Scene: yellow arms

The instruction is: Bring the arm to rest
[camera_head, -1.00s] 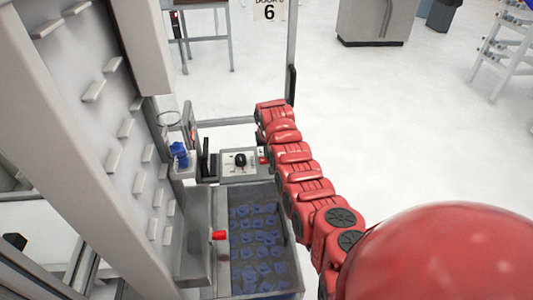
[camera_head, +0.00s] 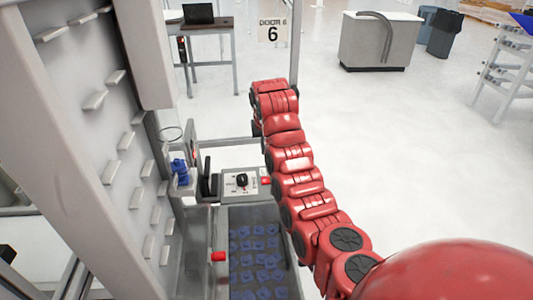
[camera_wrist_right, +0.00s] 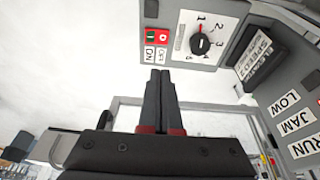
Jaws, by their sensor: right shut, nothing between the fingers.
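My right arm (camera_head: 300,190) is red and reaches from the lower right of the head view up to the middle, beside the machine. Its gripper is hidden behind the arm's far end in that view. In the right wrist view my right gripper (camera_wrist_right: 160,73) has its two dark fingers together, with nothing held. The fingertips are just left of and below a panel dial (camera_wrist_right: 201,43); I cannot tell the depth gap. My left arm and left gripper are not in view.
A control box with a black knob (camera_head: 242,180) stands close left of my arm. Below it is a bin (camera_head: 225,213) of blue parts. A tall grey panel with ledges (camera_head: 90,150) fills the left. Open floor (camera_head: 400,150) lies to the right.

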